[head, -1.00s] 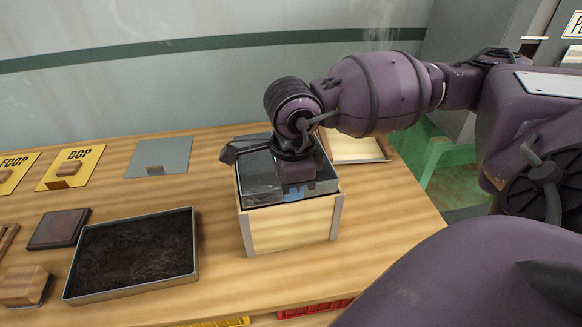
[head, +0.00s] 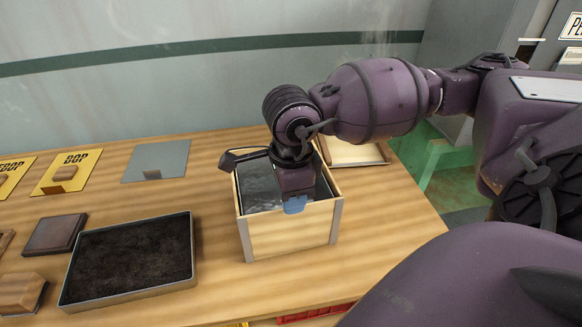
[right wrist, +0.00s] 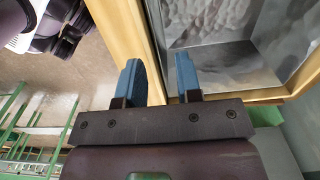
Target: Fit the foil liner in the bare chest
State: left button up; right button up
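The chest (head: 290,232) is a pale wooden box with grey metal corners on the table; its rim (right wrist: 130,35) crosses the right wrist view. The grey, crinkled foil liner (head: 259,187) sits down inside it, with its top about level with or below the rim. The liner's inside (right wrist: 225,62) shows in the right wrist view. My right gripper (head: 296,205) is over the chest's near wall. Its blue fingers (right wrist: 160,82) are apart with nothing gripped between them, one toward the inside and one toward the outside. My wrist hides part of the liner. My left gripper is out of view.
A dark-filled tray (head: 130,258) stands left of the chest, with a brown block (head: 54,234) beside it. A grey plate (head: 157,160) and a yellow plate (head: 67,172) lie behind. A shallow wooden tray (head: 352,153) is behind the chest. Table right of the chest is clear.

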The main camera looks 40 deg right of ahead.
notch_tip(320, 180, up, 11)
jog(key=p, duration=0.1)
jog(key=shift+p, duration=0.4)
jog(key=shift+f, duration=0.15)
dwell(0.4)
